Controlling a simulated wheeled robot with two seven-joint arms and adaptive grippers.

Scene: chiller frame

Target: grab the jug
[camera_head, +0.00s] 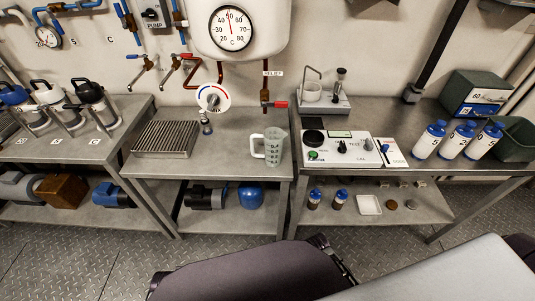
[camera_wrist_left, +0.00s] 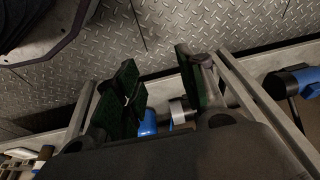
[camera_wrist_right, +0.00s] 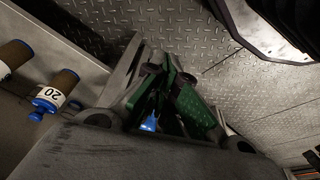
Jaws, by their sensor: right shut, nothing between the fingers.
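The jug (camera_head: 272,148) is a translucent pale green measuring jug with dark scale marks. It stands upright on the middle bench, near its right front corner, with its handle to the left. Nothing touches it. My left gripper (camera_wrist_left: 162,88) is open and empty in the left wrist view, with its dark green pads well apart. My right gripper (camera_wrist_right: 177,100) is shut and empty in the right wrist view, with its green pads close together. Neither gripper shows in the head view, and the jug shows in neither wrist view.
A ribbed metal block (camera_head: 166,139) and a small metal fitting (camera_head: 206,123) share the middle bench (camera_head: 227,157). A red-handled tap (camera_head: 267,102) hangs behind the jug. A control panel (camera_head: 341,149) sits on the right bench. Blue-capped bottles (camera_wrist_right: 50,98) show in the right wrist view.

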